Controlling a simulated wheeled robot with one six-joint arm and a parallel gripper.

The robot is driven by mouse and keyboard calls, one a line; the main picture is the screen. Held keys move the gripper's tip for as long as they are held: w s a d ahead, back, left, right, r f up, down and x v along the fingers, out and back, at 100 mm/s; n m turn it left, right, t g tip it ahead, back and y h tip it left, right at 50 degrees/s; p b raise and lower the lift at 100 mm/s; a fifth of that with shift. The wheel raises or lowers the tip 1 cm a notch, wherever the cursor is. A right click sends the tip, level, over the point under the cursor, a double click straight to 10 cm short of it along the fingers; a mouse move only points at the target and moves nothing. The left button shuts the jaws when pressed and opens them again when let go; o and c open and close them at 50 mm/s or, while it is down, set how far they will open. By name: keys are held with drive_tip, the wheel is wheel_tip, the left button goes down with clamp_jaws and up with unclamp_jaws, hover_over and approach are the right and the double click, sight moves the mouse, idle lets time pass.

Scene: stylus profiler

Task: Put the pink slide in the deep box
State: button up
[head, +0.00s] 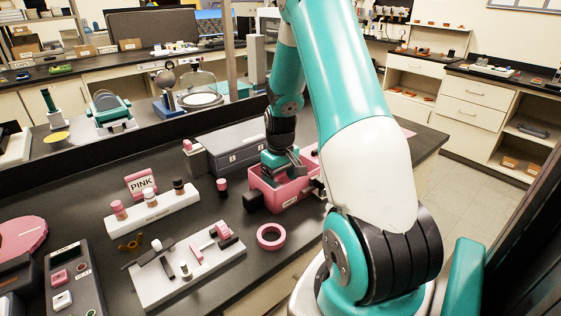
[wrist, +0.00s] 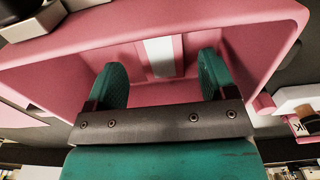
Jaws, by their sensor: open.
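The pink deep box (head: 282,199) stands on the dark bench, with dark parts on its outer sides. It fills much of the wrist view (wrist: 255,42). My gripper (head: 283,163) points down into the box from above. In the wrist view its two green fingers (wrist: 163,70) are spread apart inside the box walls. A narrow pink piece with a white band (wrist: 159,56), apparently the pink slide, shows between the fingers with a gap to each side. It appears to be inside the box; whether it touches the floor I cannot tell. In the head view the walls and gripper hide it.
A pink tape ring (head: 271,237) lies just in front of the box. A white tray with small parts (head: 165,290), a white vial rack (head: 152,212) and a PINK sign (head: 142,184) are to the left. A grey case (head: 232,152) stands behind the box.

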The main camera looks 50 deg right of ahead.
wheel_tip(320, 180, up, 10)
drive_tip(key=b, duration=0.1)
drive_tip(key=a+r+n+t+y, duration=0.1)
drive_tip(key=a+r+n, duration=0.15)
drive_tip(key=a, duration=0.75)
drive_tip(key=a+r+n, duration=0.2)
drive_tip(key=a+r, duration=0.1)
drive_tip(key=a, duration=0.7)
drive_tip(key=s+a+r+n+y, duration=0.1)
drive_tip(key=s+a+r+n, duration=0.1)
drive_tip(key=s+a, duration=0.5)
drive_tip(key=s+a+r+n+g+y, duration=0.1)
drive_tip(key=s+a+n+y, duration=0.1)
drive_tip(key=s+a, duration=0.6)
drive_tip(key=a+n, duration=0.1)
drive_tip(key=a, duration=0.2)
drive_tip(key=shift+s+a+r, duration=0.15)
drive_tip(key=shift+a+r, duration=0.05)
drive_tip(key=shift+r, duration=0.15)
